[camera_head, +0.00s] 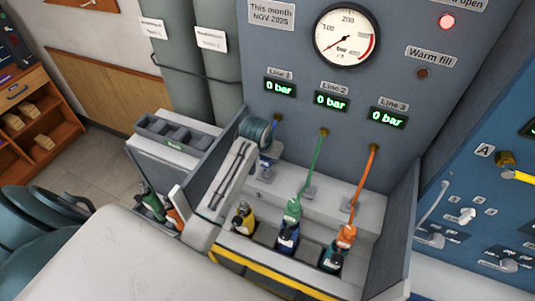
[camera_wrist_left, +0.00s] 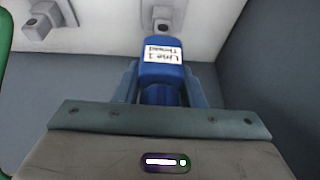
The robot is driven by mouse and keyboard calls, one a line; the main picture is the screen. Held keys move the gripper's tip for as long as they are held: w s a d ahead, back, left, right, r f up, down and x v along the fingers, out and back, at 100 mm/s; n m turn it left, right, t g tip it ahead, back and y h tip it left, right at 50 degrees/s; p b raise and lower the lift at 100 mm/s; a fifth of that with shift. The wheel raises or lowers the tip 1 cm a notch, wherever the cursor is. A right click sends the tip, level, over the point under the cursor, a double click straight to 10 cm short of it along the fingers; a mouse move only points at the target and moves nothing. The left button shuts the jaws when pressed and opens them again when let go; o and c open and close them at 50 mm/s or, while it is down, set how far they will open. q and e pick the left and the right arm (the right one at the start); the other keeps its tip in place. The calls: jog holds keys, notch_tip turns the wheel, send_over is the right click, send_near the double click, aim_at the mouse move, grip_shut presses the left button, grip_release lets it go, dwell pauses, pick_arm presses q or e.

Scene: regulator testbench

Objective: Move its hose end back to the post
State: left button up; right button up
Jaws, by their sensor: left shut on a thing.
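A blue hose end (camera_wrist_left: 162,52) with a white label reading "Line 1 Thread" is in the left wrist view. My left gripper (camera_wrist_left: 162,88) is shut on it, one finger on each side. In that view a grey fitting, seemingly the post (camera_wrist_left: 163,18), is just beyond the label end; I cannot tell whether they touch. In the head view the Line 1 hose (camera_head: 277,128) is blue and runs from the panel down behind my left arm, which hides much of the hose end. My right gripper is not in view.
A green hose (camera_head: 318,162) and an orange hose (camera_head: 366,178) run to regulators in the bay to the right. All line displays read 0 bar.

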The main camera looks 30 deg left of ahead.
pick_arm(q)
jog(key=shift+f, duration=0.8)
jog(key=shift+f+b, duration=0.35)
jog(key=shift+f, duration=0.6)
dwell(0.4)
jog(key=o, duration=1.2)
jog(key=shift+o, duration=0.2)
jog(key=b+v, duration=0.3)
jog(key=v, duration=0.7)
jog(key=shift+s+r, duration=0.25)
jog(key=shift+r, duration=0.1)
